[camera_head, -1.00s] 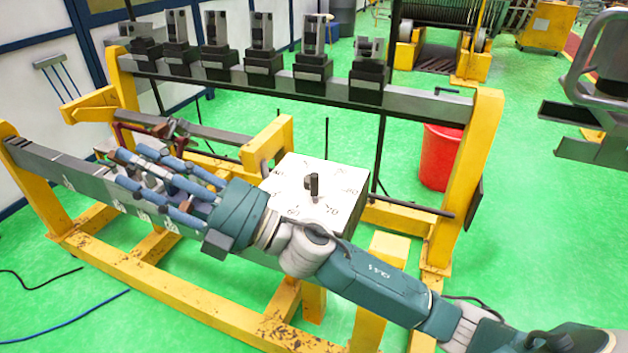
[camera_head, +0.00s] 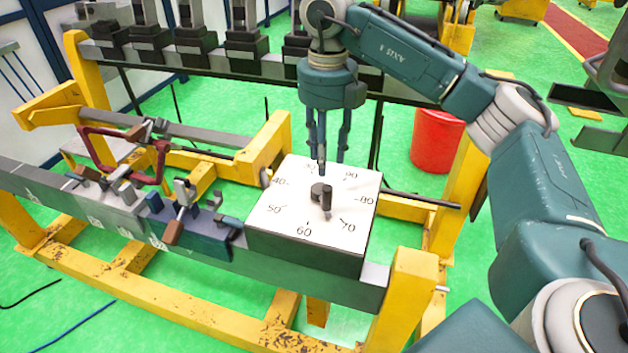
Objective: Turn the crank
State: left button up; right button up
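A white box with a numbered dial face (camera_head: 275,217) sits on the yellow frame. A small dark crank-like knob (camera_head: 323,198) stands upright at the middle of the dial. My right gripper (camera_head: 332,163) points down just behind the knob in the picture, over the dial's back edge. Its blue fingers hang apart with nothing between them; I cannot tell whether a fingertip touches the knob. A red bent bar shaped like a crank (camera_head: 93,157) is at the left on the frame. My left gripper is not in view.
Dark clamps and small fittings (camera_head: 180,212) lie on the grey rail left of the dial. A red bucket (camera_head: 436,141) is on the green floor at the right.

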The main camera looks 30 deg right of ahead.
aim_at(327, 187)
jog(key=shift+s+f+p, duration=0.3)
jog(key=shift+s+f, duration=0.55)
jog(key=shift+s, duration=0.05)
notch_tip(327, 187, down, 3)
jog(key=shift+s+f+p, duration=0.1)
jog(key=shift+s+p, duration=0.05)
jog(key=shift+p, duration=0.3)
jog(key=f, duration=0.3)
jog(key=shift+w+p, duration=0.3)
jog(key=shift+w, duration=0.1)
jog(key=shift+a+f, duration=0.1)
jog(key=shift+f, duration=0.85)
grip_shut()
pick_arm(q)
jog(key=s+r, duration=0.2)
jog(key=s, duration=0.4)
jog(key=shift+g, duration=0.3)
